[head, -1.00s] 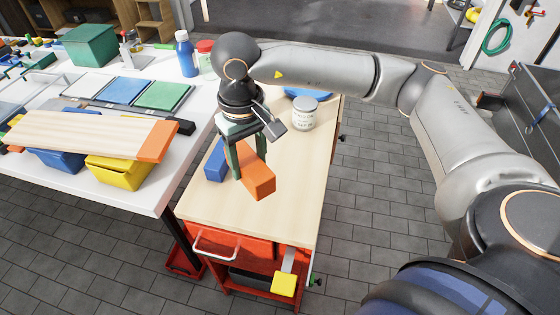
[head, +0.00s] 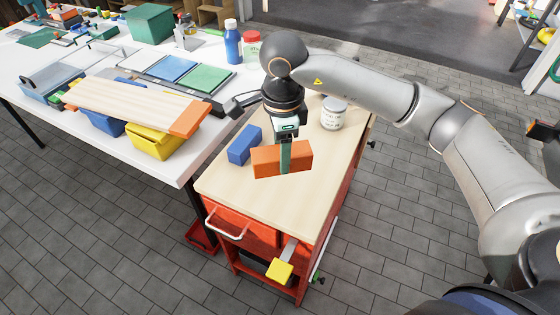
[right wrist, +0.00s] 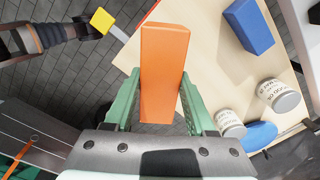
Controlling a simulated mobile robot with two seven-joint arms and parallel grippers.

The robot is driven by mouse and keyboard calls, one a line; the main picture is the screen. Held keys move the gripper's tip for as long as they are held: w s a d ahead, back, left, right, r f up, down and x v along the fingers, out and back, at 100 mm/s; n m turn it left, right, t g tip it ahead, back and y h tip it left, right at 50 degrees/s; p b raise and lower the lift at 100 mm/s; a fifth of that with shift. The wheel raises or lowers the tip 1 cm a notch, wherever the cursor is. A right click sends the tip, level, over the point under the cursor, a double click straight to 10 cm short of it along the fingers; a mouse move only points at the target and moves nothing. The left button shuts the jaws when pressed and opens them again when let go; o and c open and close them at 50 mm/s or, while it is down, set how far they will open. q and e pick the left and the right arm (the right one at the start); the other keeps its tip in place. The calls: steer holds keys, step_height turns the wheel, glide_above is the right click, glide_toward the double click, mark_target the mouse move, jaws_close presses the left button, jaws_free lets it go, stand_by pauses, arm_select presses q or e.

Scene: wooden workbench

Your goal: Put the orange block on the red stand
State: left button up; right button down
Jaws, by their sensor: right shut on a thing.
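The orange block (head: 300,159) is between the green fingers of my right gripper (head: 285,168), shut on it above the wooden top of the red trolley. In the right wrist view the block (right wrist: 164,65) stands out between both fingers of the gripper (right wrist: 158,90). The height of the block over the top is hard to tell. I cannot make out a separate red stand; the only large red thing is the trolley (head: 240,225).
A blue block (head: 243,146) lies left of the held block, and a white can (head: 333,113) stands behind it on the right. A white table (head: 170,171) with bins and a plank (head: 130,103) is on the left. The front of the wooden top (head: 265,200) is clear.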

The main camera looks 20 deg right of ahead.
steer(key=m, duration=0.5)
steer(key=shift+w+a, duration=0.25)
steer(key=m, duration=0.4)
steer(key=m+p, duration=0.1)
steer(key=m, duration=0.2)
steer(key=shift+w+a, duration=0.3)
steer(key=m, duration=0.7)
steer(key=shift+w+a+f+p, duration=0.2)
steer(key=shift+a+p, duration=0.05)
steer(key=shift+p, duration=0.05)
steer(key=m, duration=0.5)
steer(key=shift+w+a+f, duration=0.1)
steer(key=shift+a+f, duration=0.05)
steer(key=shift+f, duration=0.05)
steer(key=shift+f+m, duration=0.1)
steer(key=shift+m, duration=0.7)
steer(key=p, duration=0.1)
glide_above(303, 185)
step_height(303, 185, down, 4)
steer(key=d+f, duration=0.3)
steer(key=f, duration=0.1)
steer(key=shift+w, duration=0.25)
steer(key=shift+w+d+f, duration=0.1)
steer(key=shift+d+f, duration=0.5)
steer(key=shift+f, duration=0.1)
steer(key=shift+d+f, duration=0.2)
steer(key=shift+f, duration=1.55)
